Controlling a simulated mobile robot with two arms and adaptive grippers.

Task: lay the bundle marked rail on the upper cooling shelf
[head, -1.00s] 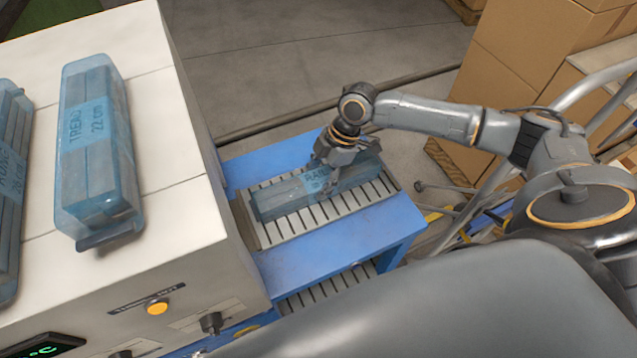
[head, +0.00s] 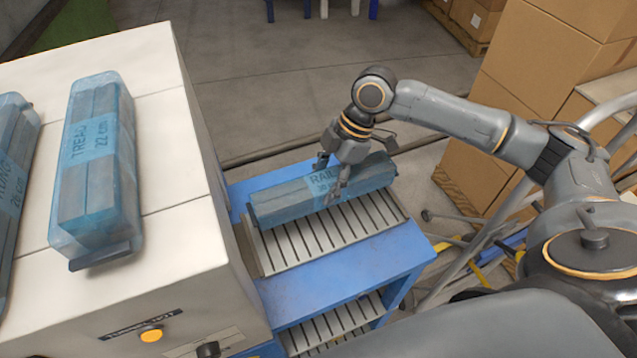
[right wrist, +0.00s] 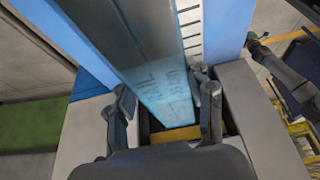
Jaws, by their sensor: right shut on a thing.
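The rail bundle (head: 285,203) is a long stack of grey pieces in blue wrap, with a label reading RAIL. My right gripper (head: 333,178) is shut across the middle of it. The bundle is over the far part of the slatted upper cooling shelf (head: 345,237), roughly along its length; it looks raised off the slats, though the gap is hard to judge. In the right wrist view, the bundle (right wrist: 155,75) lies between the two fingers (right wrist: 165,115). My left gripper is not in view.
A lower slatted shelf (head: 335,325) sits in the same blue frame (head: 335,275). A pale machine (head: 180,240) stands at the left, with the tread bundle (head: 97,165) and another wrapped bundle (head: 12,170) on top. Cardboard boxes (head: 540,70) and a metal-railed cart (head: 480,235) are at the right.

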